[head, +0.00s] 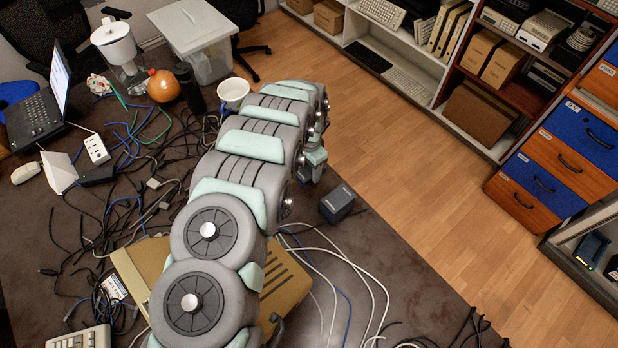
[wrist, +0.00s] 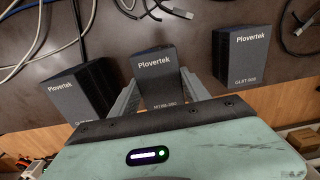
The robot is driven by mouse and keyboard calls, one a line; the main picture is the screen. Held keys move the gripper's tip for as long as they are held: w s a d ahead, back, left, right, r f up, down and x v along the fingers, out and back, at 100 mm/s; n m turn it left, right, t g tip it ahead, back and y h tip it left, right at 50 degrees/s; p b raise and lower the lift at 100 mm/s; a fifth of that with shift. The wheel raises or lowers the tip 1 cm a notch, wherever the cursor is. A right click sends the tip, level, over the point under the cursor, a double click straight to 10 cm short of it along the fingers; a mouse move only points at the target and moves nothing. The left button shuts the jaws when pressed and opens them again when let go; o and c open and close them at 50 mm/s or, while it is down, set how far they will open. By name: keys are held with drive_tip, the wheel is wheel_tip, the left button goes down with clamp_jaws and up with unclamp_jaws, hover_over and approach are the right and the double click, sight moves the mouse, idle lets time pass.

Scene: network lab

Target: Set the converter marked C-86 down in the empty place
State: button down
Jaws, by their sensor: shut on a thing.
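My gripper (wrist: 163,86) is shut on a dark grey Plovertek box (wrist: 158,66), one finger on each side of it, in the wrist view. Its lower label is small and partly cut off; I cannot read C-86 on it. I cannot tell whether it touches the table. Similar Plovertek boxes stand apart from it, one to the left (wrist: 76,90) and one to the right (wrist: 254,62). Bare table shows in the gaps between them. In the head view one dark box (head: 338,203) stands near the table edge, and my arm hides most of the gripper.
Loose cables (head: 345,275) lie over the dark table (head: 420,290), some just behind the boxes. A beige case (head: 285,285) lies beneath my arm. Wooden floor lies beyond the table edge.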

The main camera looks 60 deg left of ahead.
sight(309, 168)
drive_tip(key=shift+f, duration=2.75)
drive_tip(key=shift+w+f+b, duration=0.1)
drive_tip(key=shift+b, duration=0.2)
drive_tip(key=c, duration=0.5)
unclamp_jaws()
wheel_tip(309, 168, up, 12)
drive_tip(key=shift+r+p, duration=0.15)
drive_tip(key=shift+p, duration=0.25)
